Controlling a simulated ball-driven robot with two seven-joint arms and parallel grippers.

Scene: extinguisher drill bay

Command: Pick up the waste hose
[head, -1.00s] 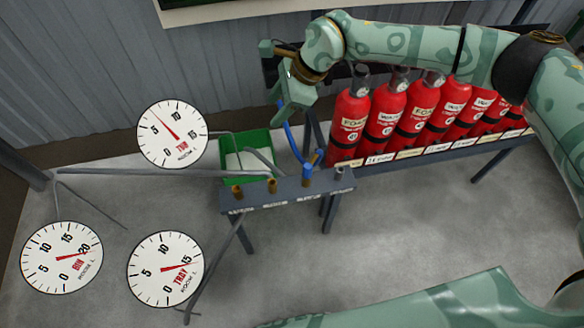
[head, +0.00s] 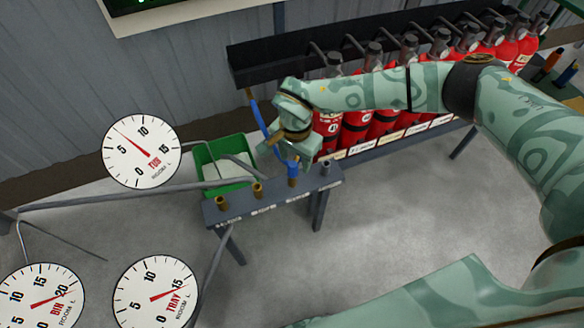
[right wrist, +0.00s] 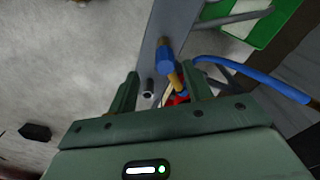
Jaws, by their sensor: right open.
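A blue hose (head: 258,115) hangs beside the rail and ends in a blue nozzle (head: 293,168) standing upright on the grey rail (head: 272,198). The rail's small labels cannot be read, so I cannot tell whether this is the waste hose. My right gripper (right wrist: 162,82) is open, with the blue nozzle (right wrist: 165,57) and its brass part between or just beyond the fingertips. It does not visibly grip it. In the head view the right gripper (head: 285,148) is just above the nozzle, partly hiding the hose. My left gripper is not in view.
Brass stubs (head: 257,190) and a grey stub (head: 326,168) stand on the same rail. A green bin (head: 210,152) is behind it. Red extinguishers (head: 355,128) line a rack to the right. Three dials (head: 141,151) stand left. The floor at right is clear.

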